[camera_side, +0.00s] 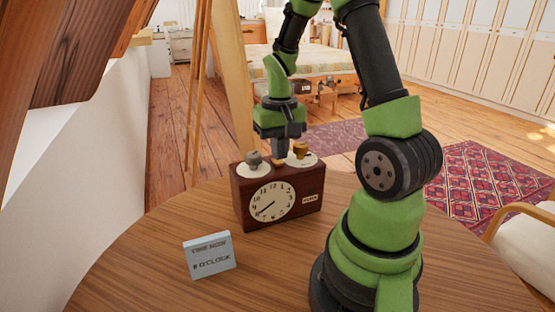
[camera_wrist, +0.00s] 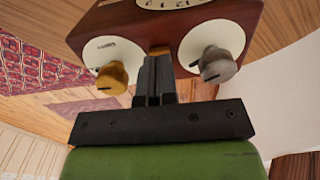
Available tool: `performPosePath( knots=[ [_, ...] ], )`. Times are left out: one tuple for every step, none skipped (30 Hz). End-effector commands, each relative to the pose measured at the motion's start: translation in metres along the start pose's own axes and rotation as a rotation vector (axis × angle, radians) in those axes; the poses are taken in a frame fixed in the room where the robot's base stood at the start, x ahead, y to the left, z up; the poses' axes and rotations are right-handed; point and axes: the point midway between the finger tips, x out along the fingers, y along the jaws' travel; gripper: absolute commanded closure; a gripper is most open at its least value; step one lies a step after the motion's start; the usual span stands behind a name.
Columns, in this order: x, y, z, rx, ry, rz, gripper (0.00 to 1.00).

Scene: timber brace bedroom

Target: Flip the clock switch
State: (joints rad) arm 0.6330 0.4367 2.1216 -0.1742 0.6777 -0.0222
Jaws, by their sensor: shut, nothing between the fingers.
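A dark wooden clock (camera_side: 240,200) with a round cream dial stands upright on the round table. On its top are a grey knob (camera_side: 254,159) on a white disc, a brass knob (camera_side: 300,149) on another white disc, and a small brass switch (camera_side: 279,163) between them. My gripper (camera_side: 279,152) points down at the clock's top between the two knobs, fingers shut and empty. In the wrist view the shut fingers (camera_wrist: 154,75) lie over the brass switch (camera_wrist: 160,50), hiding most of it. I cannot tell whether they touch. The brass knob (camera_wrist: 111,78) and grey knob (camera_wrist: 217,64) flank them.
A pale blue card (camera_side: 210,255) reading "TIME NOW 8 O'CLOCK" stands on the table (camera_side: 150,260) in front of the clock. The table around the clock and card is otherwise clear. A cushioned chair (camera_side: 525,240) stands at the right, beyond the table edge.

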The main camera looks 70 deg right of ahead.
Motion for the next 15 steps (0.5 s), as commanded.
performPosePath(
  knots=[
    [0.001,0.0,0.0002,0.0,-0.001,0.0,1.0],
    [0.0014,0.0,0.0002,0.0,-0.001,0.0,1.0],
    [0.002,0.0,0.0002,0.0,-0.001,0.0,1.0],
    [0.0024,0.0,0.0002,0.0,-0.001,0.0,1.0],
    [0.0028,0.0,0.0002,0.0,-0.001,0.0,1.0],
    [0.0034,0.0,0.0001,0.0,0.0,0.0,1.0],
    [0.0038,0.0,0.0001,0.0,0.0,0.0,1.0],
    [0.0043,0.0,0.0001,-0.001,0.0,0.0,1.0],
    [0.0048,0.0,0.0,-0.001,0.0,0.0,1.0],
    [0.0053,0.0,0.0001,-0.001,0.0,0.0,1.0],
    [0.0057,0.0,0.0001,-0.001,0.0,0.0,1.0],
    [0.0063,0.0,0.0001,-0.001,0.0,0.0,1.0],
    [0.0068,0.0,0.0001,0.0,0.0,0.0,1.0],
    [0.0072,0.0001,0.0002,0.0,-0.001,0.0,1.0],
    [0.0078,0.0001,0.0002,0.0,-0.001,0.0,1.0]
  ],
)
